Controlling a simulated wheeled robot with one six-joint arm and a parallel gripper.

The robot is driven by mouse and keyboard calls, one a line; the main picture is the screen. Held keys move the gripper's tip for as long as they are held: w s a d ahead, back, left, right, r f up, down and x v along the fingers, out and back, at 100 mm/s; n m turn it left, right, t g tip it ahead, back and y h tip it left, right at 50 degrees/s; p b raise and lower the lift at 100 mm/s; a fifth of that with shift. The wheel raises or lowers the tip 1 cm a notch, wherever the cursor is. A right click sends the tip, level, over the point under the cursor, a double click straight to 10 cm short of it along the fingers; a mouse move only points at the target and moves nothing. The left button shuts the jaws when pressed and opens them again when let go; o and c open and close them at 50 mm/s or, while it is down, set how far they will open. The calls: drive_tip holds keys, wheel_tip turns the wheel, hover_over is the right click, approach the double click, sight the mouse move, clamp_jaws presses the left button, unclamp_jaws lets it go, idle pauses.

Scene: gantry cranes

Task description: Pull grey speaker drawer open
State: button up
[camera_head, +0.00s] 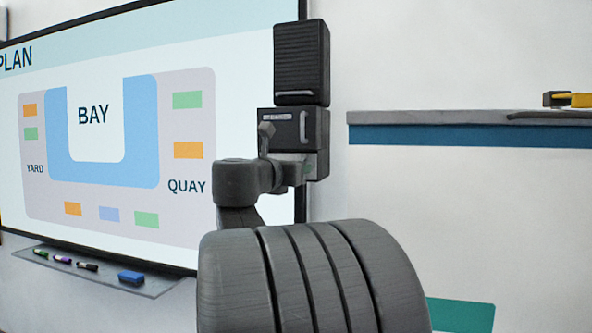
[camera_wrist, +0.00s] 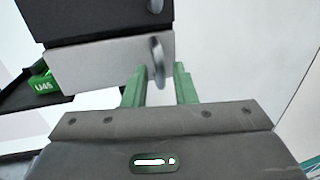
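The grey drawer (camera_wrist: 95,64) is in the upper part of the wrist view, below a black drawer (camera_wrist: 90,20). Its upright curved metal handle (camera_wrist: 158,58) is near its right end. My gripper (camera_wrist: 161,82) has green fingers, one on each side of the handle's lower part. Gaps show beside the handle, so the gripper looks open around it. In the head view, my gripper (camera_head: 302,170) is at the bottom of the dark drawer unit (camera_head: 318,130), and my arm hides most of the grey drawer. I cannot see whether the drawer stands slightly out.
A black ribbed speaker (camera_head: 300,60) stands above the drawer unit. A large plan screen (camera_head: 110,110) is to the left, with a marker tray (camera_head: 100,268) below it. A grey shelf (camera_head: 450,117) runs along the wall at the right. A green labelled block (camera_wrist: 42,84) sits left of the drawer.

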clamp_jaws()
drive_tip(key=s+d+v, duration=0.1)
drive_tip(key=d+v, duration=0.1)
drive_tip(key=v, duration=1)
drive_tip(key=shift+p, duration=0.4)
drive_tip(key=shift+o, duration=1.3)
unclamp_jaws()
drive_tip(key=shift+s, duration=0.1)
